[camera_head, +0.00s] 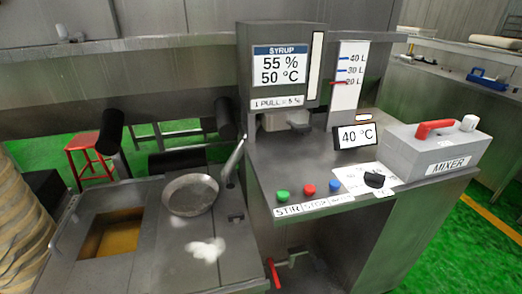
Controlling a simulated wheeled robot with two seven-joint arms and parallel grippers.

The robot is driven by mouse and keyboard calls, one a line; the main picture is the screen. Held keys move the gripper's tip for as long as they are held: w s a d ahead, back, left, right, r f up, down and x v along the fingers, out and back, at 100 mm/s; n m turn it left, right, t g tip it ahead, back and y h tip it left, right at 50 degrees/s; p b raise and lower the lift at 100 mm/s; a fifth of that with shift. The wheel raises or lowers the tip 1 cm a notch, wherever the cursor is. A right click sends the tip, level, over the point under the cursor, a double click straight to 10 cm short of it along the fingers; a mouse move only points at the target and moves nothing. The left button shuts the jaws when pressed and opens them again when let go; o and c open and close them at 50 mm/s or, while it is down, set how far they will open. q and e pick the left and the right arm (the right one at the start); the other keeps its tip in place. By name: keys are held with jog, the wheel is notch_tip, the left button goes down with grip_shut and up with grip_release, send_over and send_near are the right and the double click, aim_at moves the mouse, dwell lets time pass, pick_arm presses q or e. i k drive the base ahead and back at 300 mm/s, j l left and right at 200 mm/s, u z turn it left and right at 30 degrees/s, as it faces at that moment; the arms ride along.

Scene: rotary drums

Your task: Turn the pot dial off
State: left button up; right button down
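A black dial (374,180) sits on a white marked plate (352,176) on top of the steel console, in front of the grey mixer box. I take it to be the pot dial; its setting is too small to read. A small display (356,136) behind it reads 40 °C. Neither of my grippers can be made out in the head view, and nothing touches the dial.
Green (283,195), red (309,190) and blue (335,186) buttons line the console's front edge. The mixer box (434,150) has a red handle. A syrup dispenser (281,70) stands behind. A round pan (190,195) is on the left counter.

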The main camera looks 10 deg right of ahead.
aim_at(373, 179)
jog(key=z, duration=1.25)
